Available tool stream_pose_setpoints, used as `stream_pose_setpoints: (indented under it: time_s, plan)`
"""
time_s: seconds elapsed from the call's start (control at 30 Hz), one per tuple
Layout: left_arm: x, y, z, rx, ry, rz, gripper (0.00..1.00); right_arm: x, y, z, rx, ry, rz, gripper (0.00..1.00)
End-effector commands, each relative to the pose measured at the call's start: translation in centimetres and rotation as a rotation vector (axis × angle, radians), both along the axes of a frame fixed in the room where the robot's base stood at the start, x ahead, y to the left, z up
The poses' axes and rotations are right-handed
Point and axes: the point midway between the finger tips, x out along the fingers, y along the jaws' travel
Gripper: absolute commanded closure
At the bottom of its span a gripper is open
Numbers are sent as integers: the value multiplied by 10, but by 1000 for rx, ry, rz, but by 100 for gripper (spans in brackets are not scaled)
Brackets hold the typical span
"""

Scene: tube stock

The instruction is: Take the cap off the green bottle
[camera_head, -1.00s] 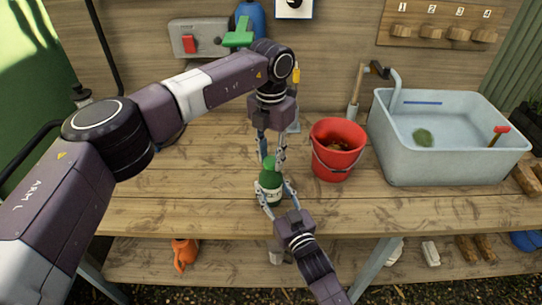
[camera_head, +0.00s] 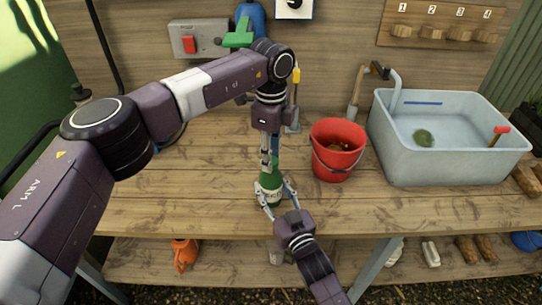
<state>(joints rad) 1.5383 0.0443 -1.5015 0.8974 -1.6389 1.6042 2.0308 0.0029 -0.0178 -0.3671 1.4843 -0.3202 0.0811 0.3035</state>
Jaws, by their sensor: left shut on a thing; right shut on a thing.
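The green bottle (camera_head: 269,188) stands upright on the wooden bench, with a pale label low on its side. My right gripper (camera_head: 273,199) comes from the front and is shut around the bottle's lower body. My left gripper (camera_head: 268,160) points straight down from above and is shut on the cap at the bottle's top. Its fingers largely hide the cap, so I cannot tell whether the cap is still seated on the neck.
A red bucket (camera_head: 339,148) stands just right of the bottle. A grey-blue sink (camera_head: 450,165) is further right. A trowel (camera_head: 354,105) and a yellow-handled tool (camera_head: 295,100) are behind. The bench (camera_head: 165,205) is clear at left front.

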Motion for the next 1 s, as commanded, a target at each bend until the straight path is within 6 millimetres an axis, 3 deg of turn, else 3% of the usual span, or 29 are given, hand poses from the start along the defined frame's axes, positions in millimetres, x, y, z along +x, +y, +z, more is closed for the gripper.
stream_pose_setpoints:
  time_s: [0.67, 1.0]
  plan:
    - [2, 1, 2, 0, -4, 8, 100, 0, 0, 0, 0, -1, 1, 100]
    - [2, 1, 12, 1, -5, 8, 100, 0, 0, 0, 0, -1, 0, 100]
